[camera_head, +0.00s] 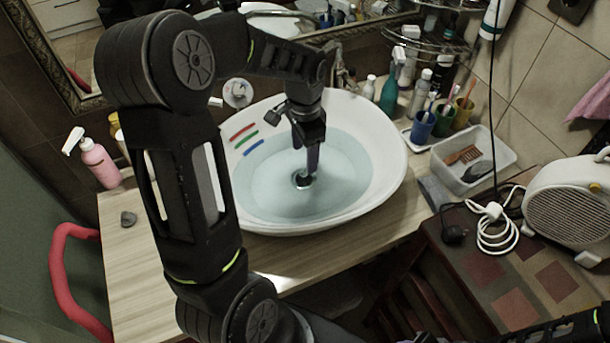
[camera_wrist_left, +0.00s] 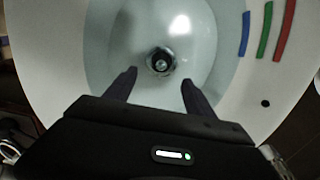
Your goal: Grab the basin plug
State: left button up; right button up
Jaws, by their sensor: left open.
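The white basin (camera_head: 390,150) holds pale blue water and stands on a wooden counter. The round metal basin plug (camera_head: 301,181) sits at the bottom of the basin, partly hidden by the gripper in the head view. In the left wrist view the plug (camera_wrist_left: 160,61) shows just beyond and between the fingertips. My left gripper (camera_head: 312,168) points down over the basin, its fingertips close above the plug. In the wrist view the left gripper (camera_wrist_left: 158,80) is open, its two fingers apart with nothing between them. My right gripper is not clearly in view.
Red, green and blue strips (camera_head: 245,137) lie on the basin's left rim. The faucet (camera_head: 343,75) stands behind. Cups (camera_head: 423,126) and a white tray (camera_head: 475,160) stand to the right. A pink bottle (camera_head: 100,162) stands left. The counter's front left is mostly clear.

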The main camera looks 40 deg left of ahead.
aim_at(304, 173)
pick_arm(q)
jog(key=shift+f, duration=1.25)
jog(key=shift+f, duration=0.5)
notch_tip(304, 173, down, 4)
jog(key=b, duration=0.3)
jog(key=shift+a+f, duration=0.15)
jog(key=shift+f, duration=0.05)
jog(key=shift+r, duration=0.1)
jog(key=shift+c, duration=0.4)
grip_shut()
